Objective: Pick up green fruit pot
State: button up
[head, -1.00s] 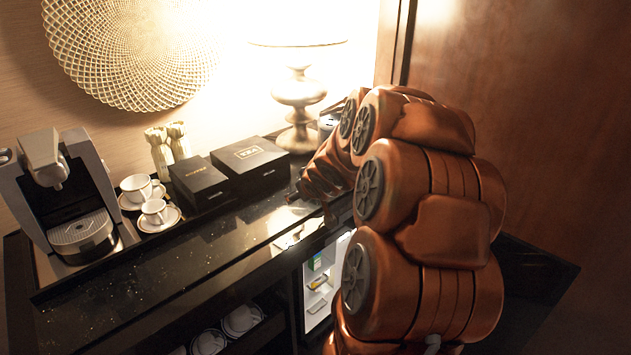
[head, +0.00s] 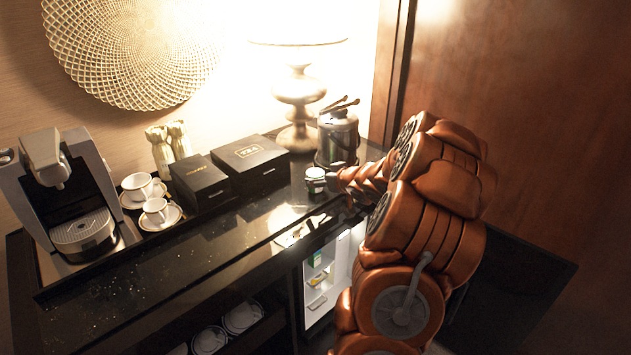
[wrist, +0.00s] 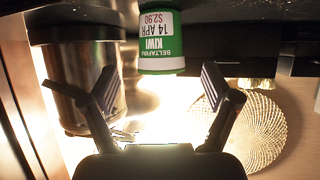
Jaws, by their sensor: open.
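The green fruit pot (head: 315,180), a small round pot with a pale lid, stands upright on the dark counter in front of the ice bucket. In the wrist view the pot (wrist: 161,40) shows a green and white label with KIWI on it, upside down. My gripper (wrist: 165,90) is open, with its two fingers spread to either side of the pot's line. The pot lies ahead of the fingertips and is not gripped. In the head view my gripper (head: 340,180) is just right of the pot, partly hidden by my arm.
A metal ice bucket (head: 338,138) with tongs stands close behind the pot; it also shows left of it in the wrist view (wrist: 85,75). A lamp (head: 299,95) and black boxes (head: 250,163) stand further left. The open fridge (head: 325,275) is below the counter.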

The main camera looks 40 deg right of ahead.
aim_at(314, 173)
jog(key=shift+p+x, duration=0.4)
jog(key=shift+x, duration=2)
jog(key=c, duration=1.4)
jog(key=shift+o, duration=0.2)
